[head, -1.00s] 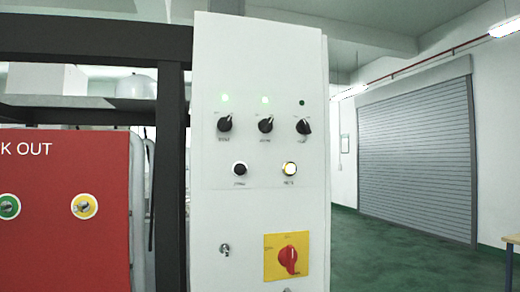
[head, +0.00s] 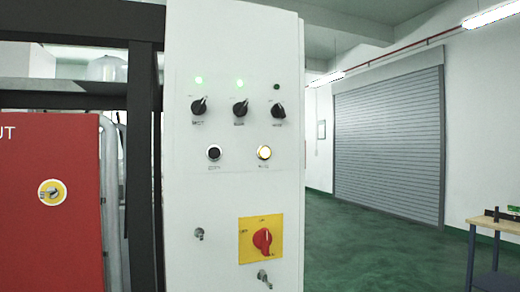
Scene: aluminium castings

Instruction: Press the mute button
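A white control panel (head: 220,180) stands upright in the middle of the head view. It has two round push buttons side by side: a dark button (head: 214,153) on the left and a lit yellow-white button (head: 264,152) on the right. The small labels under them are too blurred to read, so I cannot tell which is the mute button. Above them are three black rotary switches, the left (head: 199,106), middle (head: 240,107) and right (head: 278,110). Two green lamps glow above the left and middle switches. My gripper is not in view.
A red rotary switch on a yellow plate (head: 246,226) and two key-like fittings are low on the panel. A red lockout board (head: 45,235) and dark frame (head: 143,160) stand left. Right are open green floor (head: 375,245), a roller shutter (head: 388,140) and a table (head: 490,222).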

